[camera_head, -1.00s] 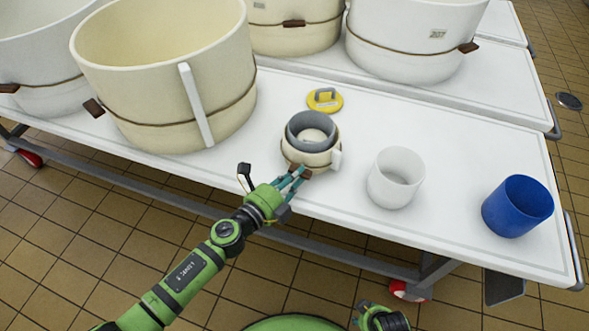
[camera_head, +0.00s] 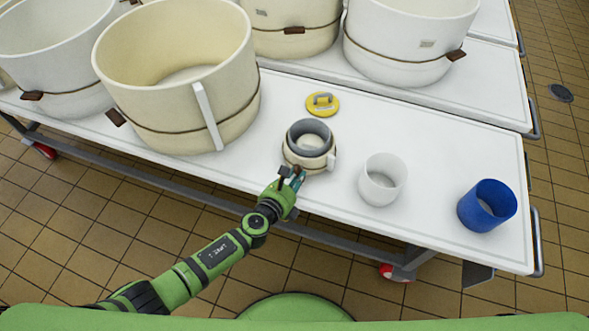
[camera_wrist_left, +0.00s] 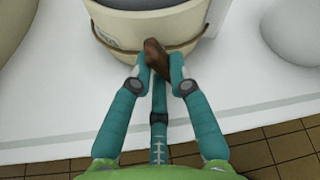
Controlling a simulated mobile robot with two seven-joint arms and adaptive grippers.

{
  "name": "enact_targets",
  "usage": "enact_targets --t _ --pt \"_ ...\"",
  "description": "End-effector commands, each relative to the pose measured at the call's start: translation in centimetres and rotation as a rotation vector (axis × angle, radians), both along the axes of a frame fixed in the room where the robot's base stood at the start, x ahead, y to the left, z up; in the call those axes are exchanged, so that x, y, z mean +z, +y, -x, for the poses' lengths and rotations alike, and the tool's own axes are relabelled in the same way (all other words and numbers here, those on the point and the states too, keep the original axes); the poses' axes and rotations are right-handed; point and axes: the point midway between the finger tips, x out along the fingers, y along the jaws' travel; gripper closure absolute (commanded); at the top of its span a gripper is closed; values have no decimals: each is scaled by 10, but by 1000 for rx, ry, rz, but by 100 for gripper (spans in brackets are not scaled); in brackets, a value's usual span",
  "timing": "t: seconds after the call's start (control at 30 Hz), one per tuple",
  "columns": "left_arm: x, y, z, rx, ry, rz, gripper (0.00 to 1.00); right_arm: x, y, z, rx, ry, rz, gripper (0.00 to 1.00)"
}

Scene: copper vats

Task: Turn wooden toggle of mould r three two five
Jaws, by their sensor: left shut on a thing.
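A small cream mould (camera_head: 318,164) stands near the table's front edge, with a grey ring-shaped insert (camera_head: 326,128) in its top and a cord around it. No number is readable on it. My left gripper (camera_head: 292,173) is at the mould's front side. In the left wrist view, its teal fingers (camera_wrist_left: 160,68) are shut on the brown wooden toggle (camera_wrist_left: 156,50) at the cord (camera_wrist_left: 122,44). The toggle points up and tilts across the cord. The fingers partly hide it. My right gripper is not in view.
A white cup (camera_head: 382,181) and a blue cup (camera_head: 487,207) stand to the right. A large cream mould (camera_head: 185,110) is at the left. Bare white table (camera_head: 430,145) lies at the right.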

Motion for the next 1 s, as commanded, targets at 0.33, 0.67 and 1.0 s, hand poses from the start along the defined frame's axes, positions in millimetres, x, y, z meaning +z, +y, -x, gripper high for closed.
enact_targets --t 0.33,0.67,1.0 --pt "5 -3 0 -1 -78 -262 100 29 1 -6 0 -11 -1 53" --pt "4 -3 1 0 -119 -397 100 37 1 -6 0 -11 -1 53" --pt "3 -4 1 -1 -128 -426 100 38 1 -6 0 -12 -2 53"
